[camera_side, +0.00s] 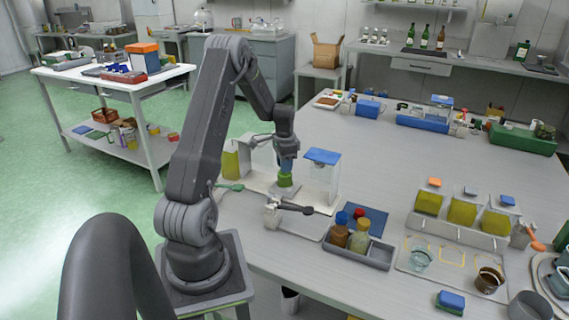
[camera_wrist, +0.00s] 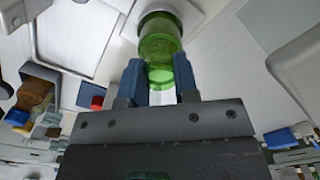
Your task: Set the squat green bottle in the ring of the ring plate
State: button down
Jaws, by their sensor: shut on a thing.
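The squat green bottle (camera_side: 285,180) is between the jaws of my gripper (camera_side: 287,164), which point down at it in the side view. In the wrist view, the see-through green bottle (camera_wrist: 161,45) shows between and beyond the two blue fingertips (camera_wrist: 160,78). The jaws are shut on it. Below the bottle is the pale ring plate (camera_side: 262,185), with a grey round ring (camera_side: 284,193) directly under the bottle. The bottle looks about upright. I cannot tell whether its base is inside the ring or just above it.
A clear blue-lidded box (camera_side: 322,176) stands close right of my gripper. A yellow-filled container (camera_side: 231,164) is to the left. A dark-handled tool (camera_side: 294,208) lies in front. A grey tray (camera_side: 372,254) holds brown and yellowish bottles.

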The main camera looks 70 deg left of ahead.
jog(key=c, duration=0.8)
grip_release()
jog(key=shift+o, duration=0.4)
jog(key=shift+o, duration=0.9)
notch_tip(320, 180, up, 8)
